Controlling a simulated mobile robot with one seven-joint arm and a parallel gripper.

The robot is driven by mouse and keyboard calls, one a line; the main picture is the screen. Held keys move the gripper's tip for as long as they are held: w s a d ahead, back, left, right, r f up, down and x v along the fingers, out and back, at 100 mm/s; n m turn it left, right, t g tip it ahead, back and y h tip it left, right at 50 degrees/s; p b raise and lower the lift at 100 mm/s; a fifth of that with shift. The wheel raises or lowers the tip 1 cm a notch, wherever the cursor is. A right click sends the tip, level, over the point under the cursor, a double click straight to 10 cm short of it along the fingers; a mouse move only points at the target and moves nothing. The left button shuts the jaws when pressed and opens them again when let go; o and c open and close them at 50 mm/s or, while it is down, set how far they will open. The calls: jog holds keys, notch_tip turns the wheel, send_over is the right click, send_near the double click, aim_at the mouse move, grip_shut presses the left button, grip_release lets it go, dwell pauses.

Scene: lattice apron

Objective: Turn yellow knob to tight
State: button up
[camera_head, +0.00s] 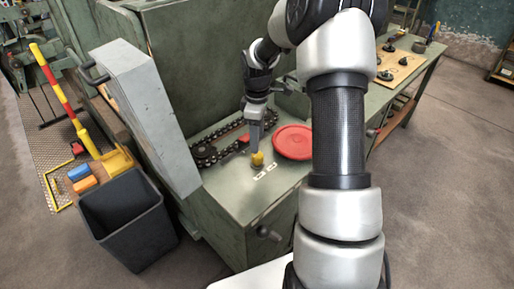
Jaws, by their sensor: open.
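The yellow knob (257,159) stands on the green machine top (228,188), left of a red disc. My gripper (256,145) points down just above the knob, with its fingertips at or very near the knob's top. The jaws are open, but the gap between the fingers is too small to make out here. I cannot tell whether the fingers touch the knob. Two small white labels (265,172) lie on the surface in front of the knob; their text is too small to read.
A red round disc (293,142) lies right of the knob. A dark chain (205,153) lies to the left. A grey panel (150,115) rises further left, above a black bin (128,218). A bench with a wooden board (398,66) stands at the back right.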

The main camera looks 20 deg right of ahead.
notch_tip(320, 180, up, 10)
jog(key=shift+p, duration=0.35)
jog(key=shift+r, duration=0.15)
jog(key=s+a+r+m+t+h+p, duration=0.1)
jog(key=s+a+r+m+p, duration=0.1)
jog(key=s+a+r, duration=0.5)
jog(key=s+a+r+m+t+p, duration=0.1)
jog(key=s+r+m+t+p, duration=0.15)
jog(key=s+r, duration=0.6)
jog(key=s+a+r+m+t+p, duration=0.1)
jog(key=s+r+m+p, duration=0.1)
jog(key=s, duration=0.3)
jog(key=s+a+r+m+t+y+p, duration=0.1)
jog(key=s+a+r+m+p, duration=0.1)
jog(key=s+r+m, duration=0.2)
jog(key=s+m, duration=0.1)
jog(key=s, duration=0.1)
jog(key=shift+s+r, duration=0.25)
jog(key=shift+s, duration=0.05)
jog(key=shift+d, duration=0.1)
